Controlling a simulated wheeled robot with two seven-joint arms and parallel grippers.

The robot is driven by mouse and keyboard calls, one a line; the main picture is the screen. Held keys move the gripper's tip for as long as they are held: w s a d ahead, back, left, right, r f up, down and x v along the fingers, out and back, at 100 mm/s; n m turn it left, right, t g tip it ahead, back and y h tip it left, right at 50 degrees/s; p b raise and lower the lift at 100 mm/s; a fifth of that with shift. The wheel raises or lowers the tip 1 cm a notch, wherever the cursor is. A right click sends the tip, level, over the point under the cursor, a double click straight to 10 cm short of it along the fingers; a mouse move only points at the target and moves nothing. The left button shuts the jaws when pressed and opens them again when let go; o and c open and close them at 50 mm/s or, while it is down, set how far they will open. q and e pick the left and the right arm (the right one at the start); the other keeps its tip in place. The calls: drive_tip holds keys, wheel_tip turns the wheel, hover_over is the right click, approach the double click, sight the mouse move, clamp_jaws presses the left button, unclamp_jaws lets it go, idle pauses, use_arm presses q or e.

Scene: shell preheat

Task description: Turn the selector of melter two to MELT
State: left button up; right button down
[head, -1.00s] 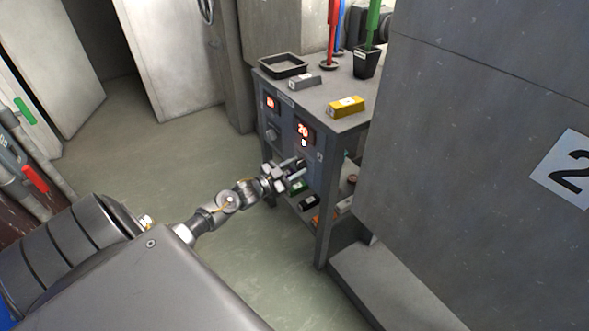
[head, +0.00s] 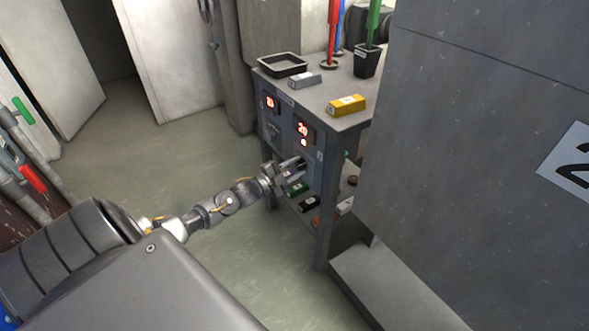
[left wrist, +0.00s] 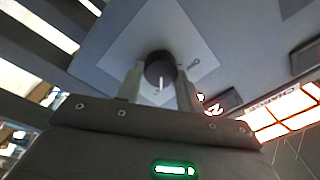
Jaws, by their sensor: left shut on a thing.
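The selector knob (left wrist: 160,68) is round and black with a white pointer line. In the left wrist view it sits on a pale square plate (left wrist: 190,38) with small lettering, too unclear to read fully. The pointer is directed toward the bottom of the picture. My left gripper (left wrist: 159,88) has one finger on each side of the knob and is shut on it. In the head view my left gripper (head: 297,165) is at the front panel (head: 285,135) of the bench, below the red display (head: 304,130) reading 20, and hides the knob. My right gripper is not in view.
A yellow block (head: 346,105), a grey block (head: 305,80) and a black tray (head: 283,65) are on the bench top. Several small items lie on the shelf below. A large grey cabinet (head: 470,110) stands close on the right. The floor at left is open.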

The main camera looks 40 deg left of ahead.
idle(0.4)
use_arm(q)
drive_tip(key=o, duration=1)
drive_tip(key=shift+s+a, duration=0.15)
drive_tip(key=shift+s, duration=0.15)
drive_tip(key=p+v, duration=0.1)
drive_tip(key=v, duration=0.9)
drive_tip(key=shift+s, duration=0.1)
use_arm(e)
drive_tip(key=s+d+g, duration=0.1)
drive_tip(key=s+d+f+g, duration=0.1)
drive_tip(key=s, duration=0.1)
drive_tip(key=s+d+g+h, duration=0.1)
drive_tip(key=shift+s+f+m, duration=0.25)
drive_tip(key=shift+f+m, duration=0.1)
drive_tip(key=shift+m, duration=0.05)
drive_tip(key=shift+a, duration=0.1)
